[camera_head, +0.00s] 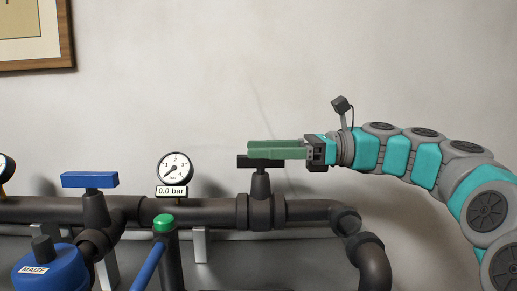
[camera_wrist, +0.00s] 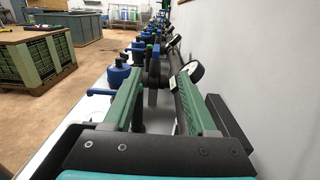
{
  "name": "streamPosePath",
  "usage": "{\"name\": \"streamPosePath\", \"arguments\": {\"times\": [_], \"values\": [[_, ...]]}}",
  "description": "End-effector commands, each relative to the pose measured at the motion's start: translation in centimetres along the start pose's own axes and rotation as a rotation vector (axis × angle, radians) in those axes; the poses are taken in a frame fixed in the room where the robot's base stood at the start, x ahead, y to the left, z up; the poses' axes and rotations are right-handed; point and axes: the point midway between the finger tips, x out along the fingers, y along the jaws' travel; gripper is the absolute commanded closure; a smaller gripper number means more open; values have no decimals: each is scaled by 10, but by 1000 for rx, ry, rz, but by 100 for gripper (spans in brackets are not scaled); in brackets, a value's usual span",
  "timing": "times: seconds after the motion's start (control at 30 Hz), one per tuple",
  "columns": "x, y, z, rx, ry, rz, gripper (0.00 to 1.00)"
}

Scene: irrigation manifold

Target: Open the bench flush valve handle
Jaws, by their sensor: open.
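A valve with a black bar handle (camera_head: 243,161) stands on the dark pipe at the right in the head view; the handle lies level, along the pipe. I take it for the flush valve, though no label shows. My gripper (camera_head: 249,149) reaches in from the right with its green fingers level, overlapping the top of this handle. In the wrist view my gripper (camera_wrist: 163,76) is open, its two fingers well apart. A dark bar (camera_wrist: 228,122), perhaps the handle, lies outside the right finger, on the wall side. Whether finger and handle touch I cannot tell.
A gauge (camera_head: 175,168) reading 0.0 bar sits left of the valve. A wall (camera_head: 230,70) stands close behind. Green crates (camera_wrist: 35,65) stand across the floor.

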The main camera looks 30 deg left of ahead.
Motion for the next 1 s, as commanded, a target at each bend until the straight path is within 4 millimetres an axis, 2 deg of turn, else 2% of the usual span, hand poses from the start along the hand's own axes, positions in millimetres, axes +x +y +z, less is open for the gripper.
{"name": "streamPosePath", "arguments": {"times": [0.1,0.4,0.63,1.0], "values": [[-3,18,2,1,-1,1,43],[-11,53,5,1,0,0,43],[-13,63,6,0,2,0,43],[-13,63,8,0,1,0,43]]}}
